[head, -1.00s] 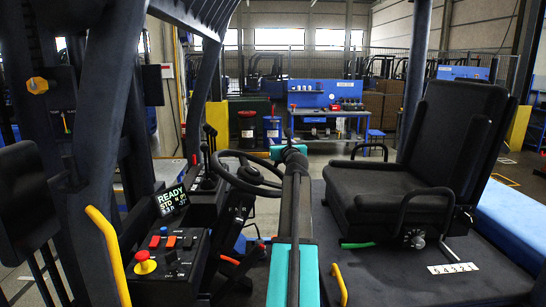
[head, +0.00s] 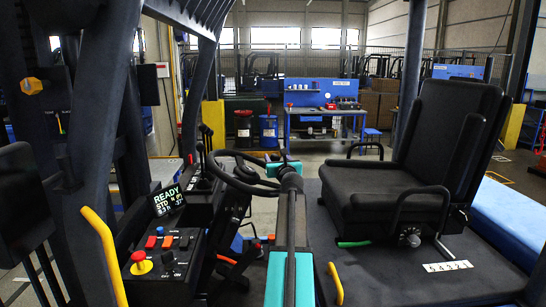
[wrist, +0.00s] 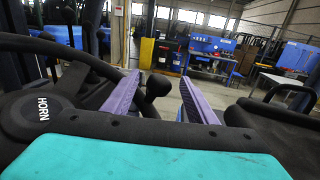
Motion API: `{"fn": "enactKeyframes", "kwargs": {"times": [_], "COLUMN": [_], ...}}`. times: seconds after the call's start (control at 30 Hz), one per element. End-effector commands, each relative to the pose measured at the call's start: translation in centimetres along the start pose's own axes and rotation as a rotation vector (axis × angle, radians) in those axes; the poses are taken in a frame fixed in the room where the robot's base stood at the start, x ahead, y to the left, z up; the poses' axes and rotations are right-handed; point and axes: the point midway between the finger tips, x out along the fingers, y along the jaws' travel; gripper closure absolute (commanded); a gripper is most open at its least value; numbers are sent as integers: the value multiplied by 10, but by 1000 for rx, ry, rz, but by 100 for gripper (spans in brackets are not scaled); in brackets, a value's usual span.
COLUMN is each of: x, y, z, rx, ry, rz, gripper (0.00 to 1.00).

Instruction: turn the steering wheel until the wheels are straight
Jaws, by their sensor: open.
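The black steering wheel (head: 240,172) stands over the console, left of my arm in the head view. Its hub (wrist: 40,117), marked HORN, and part of its rim fill the left of the wrist view. My gripper (wrist: 161,74) is open, with its two purple fingers apart. In the wrist view a black knob (wrist: 157,86) shows between the fingers, closer to the left one. I cannot tell whether anything touches it. In the head view my arm hides part of the rim. The display (head: 168,200) reads READY; its smaller lines are hard to read. The road wheels are not in view.
The black seat (head: 400,170) stands right of my arm. A console with a red-and-yellow button (head: 140,262) and small switches is at lower left. A yellow grab bar (head: 105,250) and dark posts stand at left. A blue workbench (head: 323,95) is behind.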

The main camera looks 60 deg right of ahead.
Motion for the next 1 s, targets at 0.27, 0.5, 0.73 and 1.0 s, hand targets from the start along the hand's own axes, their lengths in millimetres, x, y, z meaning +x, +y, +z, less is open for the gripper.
{"fn": "enactKeyframes", "kwargs": {"times": [0.27, 0.5, 0.73, 1.0], "x": [16, 37, 58, 73], "y": [0, 0, 0, 1], "z": [-11, -11, -11, -12], "rx": [0, -1, -1, 0], "ry": [0, 0, 1, 0], "rz": [1, 0, 1, 0], "gripper": [48, 48, 48, 48]}}
